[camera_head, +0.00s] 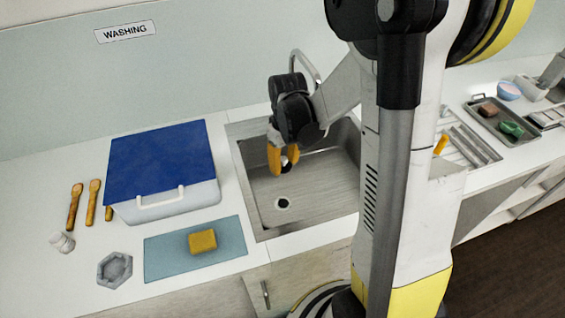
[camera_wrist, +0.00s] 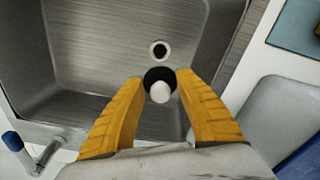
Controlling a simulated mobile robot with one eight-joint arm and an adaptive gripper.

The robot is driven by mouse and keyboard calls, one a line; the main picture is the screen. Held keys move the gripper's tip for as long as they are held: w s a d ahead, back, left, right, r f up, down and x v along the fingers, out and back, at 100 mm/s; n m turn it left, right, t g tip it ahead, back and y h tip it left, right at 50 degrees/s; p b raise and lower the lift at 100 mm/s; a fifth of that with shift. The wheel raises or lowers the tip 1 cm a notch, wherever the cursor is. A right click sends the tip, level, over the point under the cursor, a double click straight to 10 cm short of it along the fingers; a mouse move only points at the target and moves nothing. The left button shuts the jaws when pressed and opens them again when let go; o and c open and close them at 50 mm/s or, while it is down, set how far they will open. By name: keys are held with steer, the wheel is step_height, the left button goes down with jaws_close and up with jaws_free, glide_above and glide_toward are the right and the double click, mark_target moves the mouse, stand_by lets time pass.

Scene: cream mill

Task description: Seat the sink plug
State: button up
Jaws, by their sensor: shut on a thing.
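My gripper (camera_head: 283,162) is over the steel sink (camera_head: 318,205), pointing down. In the wrist view my gripper (camera_wrist: 160,77) has its two yellow fingers closed on the sink plug (camera_wrist: 161,94), a dark disc with a pale rounded knob. A small part of the plug (camera_head: 286,168) shows between the fingers in the head view. The drain hole (camera_head: 282,203) is a dark round opening with a light rim in the sink floor. In the wrist view the drain (camera_wrist: 159,50) lies just beyond the plug, uncovered. The plug is apart from the drain, held above the sink floor.
The curved tap (camera_head: 304,66) rises behind the sink. A blue-lidded box (camera_head: 161,163) stands left of the sink, and a yellow sponge (camera_head: 202,241) lies on a blue mat (camera_head: 165,262) in front. Sink walls surround the gripper; the sink floor looks clear.

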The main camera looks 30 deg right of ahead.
mark_target(283, 203)
step_height(283, 203, down, 16)
steer(key=b, duration=1.2)
steer(key=shift+r+b, duration=0.25)
steer(key=shift+b, duration=0.1)
steer(key=shift+c, duration=0.2)
steer(key=shift+f+b, duration=0.7)
steer(key=shift+f, duration=0.6)
steer(key=shift+f, duration=0.45)
steer(key=o, duration=1.6)
steer(key=shift+c, duration=0.2)
steer(key=shift+r, duration=0.1)
steer(key=shift+r+p, duration=1)
steer(key=shift+r, duration=0.45)
steer(key=shift+r, duration=0.15)
